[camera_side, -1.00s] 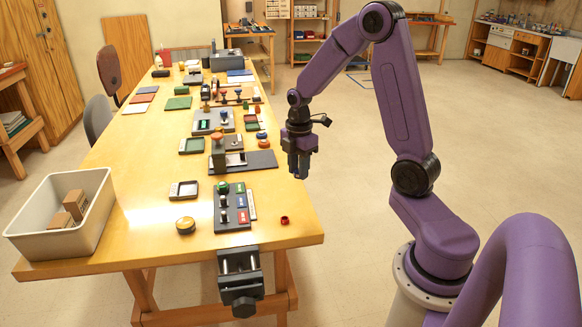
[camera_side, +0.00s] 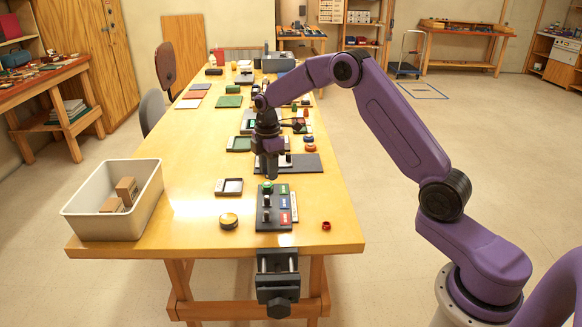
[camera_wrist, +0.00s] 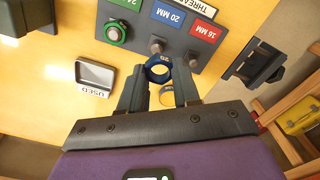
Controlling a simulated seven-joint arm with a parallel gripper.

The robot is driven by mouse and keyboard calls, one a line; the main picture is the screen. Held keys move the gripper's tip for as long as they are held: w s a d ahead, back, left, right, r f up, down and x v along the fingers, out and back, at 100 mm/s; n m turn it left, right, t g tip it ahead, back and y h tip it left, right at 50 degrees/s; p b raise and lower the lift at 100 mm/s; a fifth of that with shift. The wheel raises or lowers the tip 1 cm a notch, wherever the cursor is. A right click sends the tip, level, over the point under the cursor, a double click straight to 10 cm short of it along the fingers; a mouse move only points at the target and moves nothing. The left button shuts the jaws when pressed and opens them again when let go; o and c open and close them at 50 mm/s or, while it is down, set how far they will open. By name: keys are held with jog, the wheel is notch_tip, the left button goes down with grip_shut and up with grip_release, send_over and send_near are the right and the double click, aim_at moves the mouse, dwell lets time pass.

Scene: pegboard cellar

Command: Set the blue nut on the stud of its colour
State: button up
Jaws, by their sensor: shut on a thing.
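The blue nut (camera_wrist: 164,58), marked 20, is held between the fingertips of my gripper (camera_wrist: 160,68) in the wrist view. My gripper also shows in the side view (camera_side: 270,172), pointing down above the far end of the stud board (camera_side: 275,222); the nut cannot be made out there. The board carries three studs with green, blue and red labels. The blue-label stud (camera_wrist: 157,45) is bare and appears just beyond the nut in the wrist view. A green nut (camera_wrist: 114,33) sits on the green-label stud. The red-label stud (camera_wrist: 194,60) is bare.
A red nut (camera_side: 326,226) lies right of the board. A yellow-topped round item (camera_side: 229,220) and a small grey tray (camera_side: 229,187) are to its left. A white bin (camera_side: 150,205) with boxes stands at the left, and a vise (camera_side: 278,280) is on the front edge.

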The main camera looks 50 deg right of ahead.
aim_at(266, 197)
jog(key=shift+w+a+f, duration=0.3)
jog(key=shift+w+a, duration=0.15)
jog(key=shift+w, duration=0.05)
jog(key=shift+f, duration=2.45)
jog(key=shift+f, duration=2)
dwell(1.0)
jog(key=o, duration=1.5)
jog(key=shift+o, duration=0.2)
jog(key=shift+r, duration=0.15)
jog(key=shift+r, duration=3.9)
